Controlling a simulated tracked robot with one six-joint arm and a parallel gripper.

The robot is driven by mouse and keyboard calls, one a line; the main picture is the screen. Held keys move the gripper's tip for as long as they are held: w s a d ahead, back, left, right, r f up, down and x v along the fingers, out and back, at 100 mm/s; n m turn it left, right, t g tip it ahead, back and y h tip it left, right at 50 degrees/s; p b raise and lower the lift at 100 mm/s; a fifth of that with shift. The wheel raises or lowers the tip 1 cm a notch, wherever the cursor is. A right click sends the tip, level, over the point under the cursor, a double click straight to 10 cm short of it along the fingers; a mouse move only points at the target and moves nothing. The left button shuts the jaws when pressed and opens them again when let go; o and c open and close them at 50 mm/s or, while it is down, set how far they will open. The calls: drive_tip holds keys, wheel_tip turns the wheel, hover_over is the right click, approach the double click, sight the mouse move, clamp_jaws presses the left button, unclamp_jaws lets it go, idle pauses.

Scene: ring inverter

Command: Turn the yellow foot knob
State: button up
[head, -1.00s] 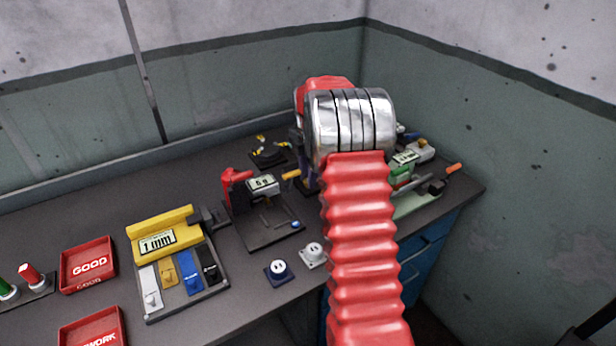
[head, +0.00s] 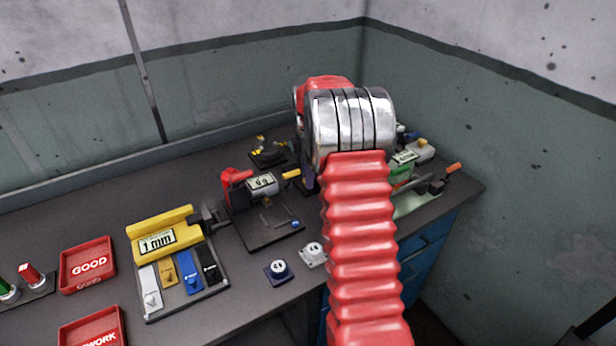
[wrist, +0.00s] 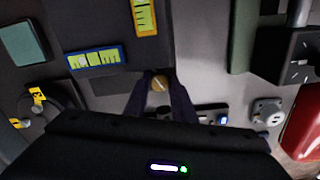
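A yellow knob (head: 291,174) sticks out at the right of a small device with a grey display (head: 262,184) and a red part on a black base. In the wrist view the round end of the yellow knob (wrist: 160,83) lies between the dark fingertips of my gripper (wrist: 161,86). The fingers stand close on both sides of it and appear to be shut on it. In the head view my red arm hides most of the gripper. Only a bit of dark purple shows beside the knob.
Left of the device stands a yellow gauge (head: 157,241) with coloured keys. Red trays (head: 88,264) lie farther left. Blue and white sockets (head: 279,271) sit near the bench's front edge. A green device with a display (head: 403,160) stands right, partly behind my arm. Walls close off the corner.

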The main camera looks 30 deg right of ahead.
drive_tip(key=o, duration=0.4)
drive_tip(key=shift+r, duration=0.15)
wheel_tip(320, 180, up, 13)
drive_tip(key=shift+r, duration=0.2)
idle(0.4)
idle(0.4)
